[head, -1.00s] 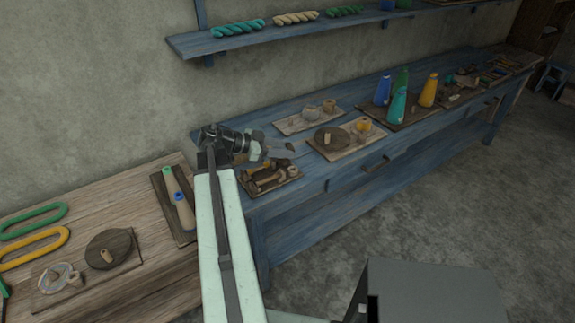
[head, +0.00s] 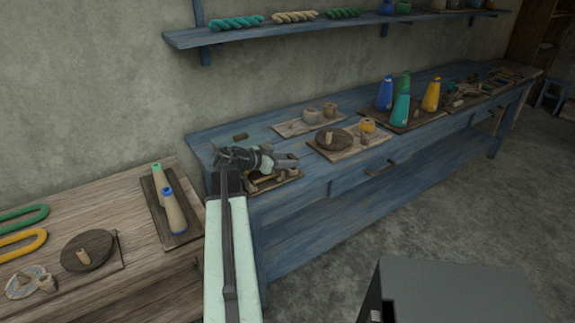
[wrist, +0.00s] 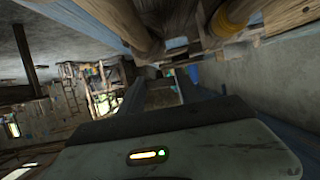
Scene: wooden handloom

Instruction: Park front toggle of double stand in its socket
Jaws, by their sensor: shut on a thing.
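My gripper (head: 286,161) is over the dark board with wooden pieces (head: 276,184) at the near left end of the blue bench, which looks like the double stand. Its jaws are shut on a small piece, seemingly the front toggle; in the wrist view a brownish bit (wrist: 162,94) shows between the fingers. Wooden rods (wrist: 122,22) of the stand lie close beyond the fingers in that view. The arm and gripper hide much of the stand in the head view. I cannot make out the socket or whether the toggle touches it.
Boards with a round disc (head: 333,138) and small pots are to the right, with coloured cones (head: 402,110) beyond. A wooden table (head: 115,215) with two spools is at left.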

